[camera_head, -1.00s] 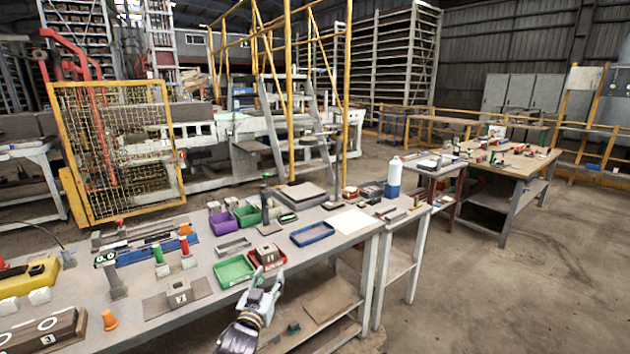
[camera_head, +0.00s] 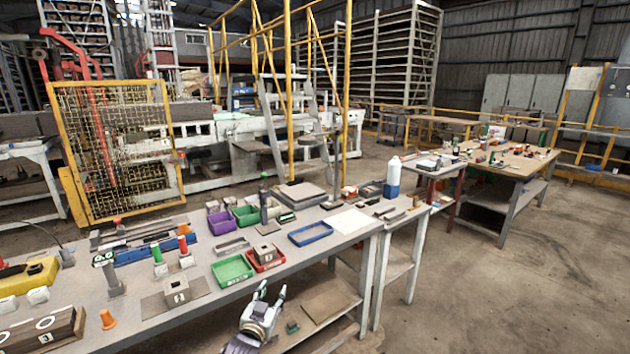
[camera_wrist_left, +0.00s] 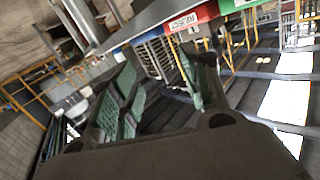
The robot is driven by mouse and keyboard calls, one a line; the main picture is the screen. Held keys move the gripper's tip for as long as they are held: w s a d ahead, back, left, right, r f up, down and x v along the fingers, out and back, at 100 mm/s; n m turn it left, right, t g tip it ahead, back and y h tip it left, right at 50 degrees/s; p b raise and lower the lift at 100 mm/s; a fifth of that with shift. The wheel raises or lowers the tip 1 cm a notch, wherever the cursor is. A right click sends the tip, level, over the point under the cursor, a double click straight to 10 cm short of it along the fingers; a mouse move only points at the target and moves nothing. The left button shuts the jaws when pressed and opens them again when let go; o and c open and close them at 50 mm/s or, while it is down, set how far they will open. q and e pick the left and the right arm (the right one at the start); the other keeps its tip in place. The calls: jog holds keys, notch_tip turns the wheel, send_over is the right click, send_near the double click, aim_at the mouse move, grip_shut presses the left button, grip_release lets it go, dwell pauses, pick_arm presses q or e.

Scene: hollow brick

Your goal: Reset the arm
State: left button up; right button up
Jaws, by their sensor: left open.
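My left gripper (camera_head: 271,292) is in front of the workbench's front edge in the head view, with its fingers spread and pointing up toward the bench. Nothing shows between the fingers. In the left wrist view its green-padded fingers (camera_wrist_left: 162,85) stand apart with empty space between them. A grey hollow brick (camera_head: 265,251) sits in the red tray (camera_head: 280,262) near the bench's front edge, beyond the gripper and apart from it. My right gripper is not in view.
A lower shelf with a flat board (camera_head: 326,299) lies under the bench. The floor at the right is open.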

pick_arm(q)
notch_tip(320, 180, down, 13)
jog(key=g, duration=0.2)
jog(key=s+a+f+g+y+p, duration=0.1)
jog(key=s+a+f+g, duration=0.1)
jog(key=s+f, duration=0.55)
jog(key=s+a+f+g+p, duration=0.15)
jog(key=s+f, duration=0.25)
jog(key=f, duration=0.6)
jog(key=s+a+f+g+y+p, duration=0.1)
jog(key=s+a+f+g, duration=0.2)
jog(key=s+f, duration=0.45)
jog(key=s+a+f+g+p, duration=0.2)
jog(key=s+f, duration=0.2)
jog(key=s, duration=0.6)
jog(key=s+a+f+n+g+p, duration=0.1)
jog(key=s+a+f+g+p, duration=0.2)
jog(key=s, duration=0.8)
jog(key=s+a+f+g+p, duration=0.15)
jog(key=s+f, duration=0.25)
jog(key=s, duration=0.6)
jog(key=s+r+p, duration=0.1)
jog(key=s+p, duration=0.1)
jog(key=s, duration=0.4)
jog(key=s+r+y+p, duration=0.1)
jog(key=s+r+p, duration=0.1)
jog(key=s, duration=0.3)
jog(key=shift+s+g+p, duration=0.35)
jog(key=shift+g+p, duration=0.05)
jog(key=shift+p, duration=0.45)
